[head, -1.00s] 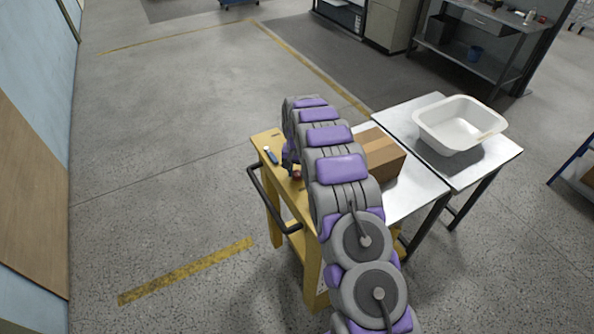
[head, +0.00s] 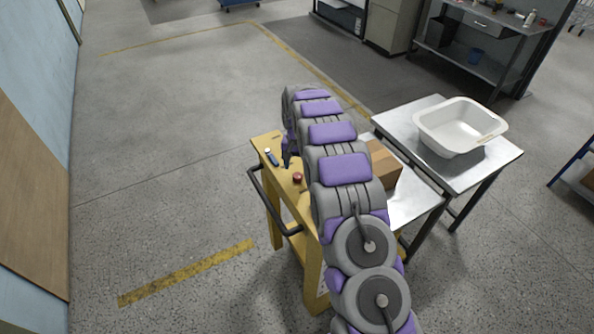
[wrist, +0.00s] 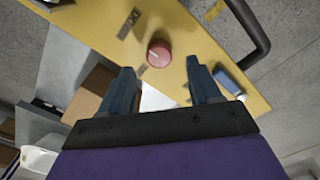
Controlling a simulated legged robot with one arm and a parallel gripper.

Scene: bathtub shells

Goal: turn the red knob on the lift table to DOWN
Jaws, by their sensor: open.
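The red knob (head: 297,178) sits on the yellow top of the lift table (head: 262,143). In the wrist view the round knob (wrist: 159,52) has a pale mark on its face; I cannot read which way it is set. A small plate (wrist: 129,22) lies beyond it, too small to read. My gripper (wrist: 159,66) is open. Its two dark blue fingers point toward the knob, one on each side in the picture, with nothing between them. I cannot tell their height above the knob. In the head view my arm hides most of my gripper (head: 287,158).
A blue-and-white object (head: 272,157) lies on the yellow top, near the right finger in the wrist view. A black handle bar (head: 268,205) runs along the table's side. A cardboard box (head: 384,165) and a white tub (head: 460,128) stand on the right. The floor at left is clear.

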